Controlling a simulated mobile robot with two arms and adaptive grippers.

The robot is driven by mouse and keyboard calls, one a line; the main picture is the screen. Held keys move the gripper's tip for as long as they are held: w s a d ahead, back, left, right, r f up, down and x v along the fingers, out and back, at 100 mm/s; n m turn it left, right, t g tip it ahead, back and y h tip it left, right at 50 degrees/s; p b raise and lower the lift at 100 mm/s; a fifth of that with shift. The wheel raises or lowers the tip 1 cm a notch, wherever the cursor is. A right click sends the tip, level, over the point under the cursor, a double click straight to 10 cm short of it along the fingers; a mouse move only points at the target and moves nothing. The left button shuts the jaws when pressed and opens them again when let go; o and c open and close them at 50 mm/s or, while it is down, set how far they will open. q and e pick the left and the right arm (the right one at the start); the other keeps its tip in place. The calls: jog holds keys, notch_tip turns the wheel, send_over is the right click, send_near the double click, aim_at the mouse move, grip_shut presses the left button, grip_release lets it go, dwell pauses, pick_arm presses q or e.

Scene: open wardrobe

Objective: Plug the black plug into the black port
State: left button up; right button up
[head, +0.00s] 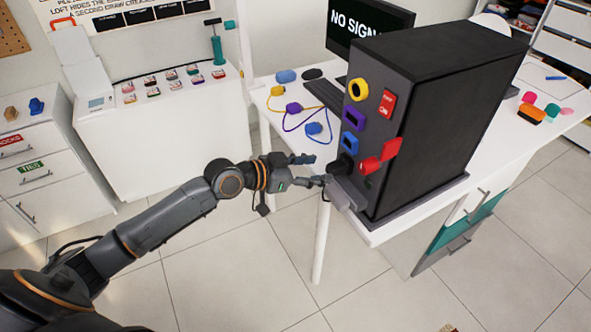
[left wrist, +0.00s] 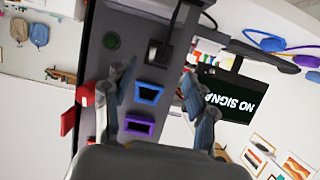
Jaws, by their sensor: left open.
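The black plug (head: 343,164) is at the lower front of the black computer tower (head: 445,120), below the blue port. It also shows in the left wrist view (left wrist: 158,53), with a dark cable leading away from the panel. It sits at the black port's place and covers it; I cannot tell how fully it is seated. My left gripper (head: 316,170) is open just left of the plug, its fingers pointing at the tower. In the left wrist view its two fingers (left wrist: 160,105) are spread wide with nothing between them touching.
The tower front has a yellow port (head: 358,89), purple port (head: 353,117), blue port (head: 351,144) and red part (head: 381,157). A grey ledge (head: 346,193) juts below. Yellow and purple cables and a blue plug (head: 313,128) lie on the white table. Floor in front is clear.

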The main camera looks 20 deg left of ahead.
pick_arm(q)
jog(key=v, duration=0.7)
dwell(0.3)
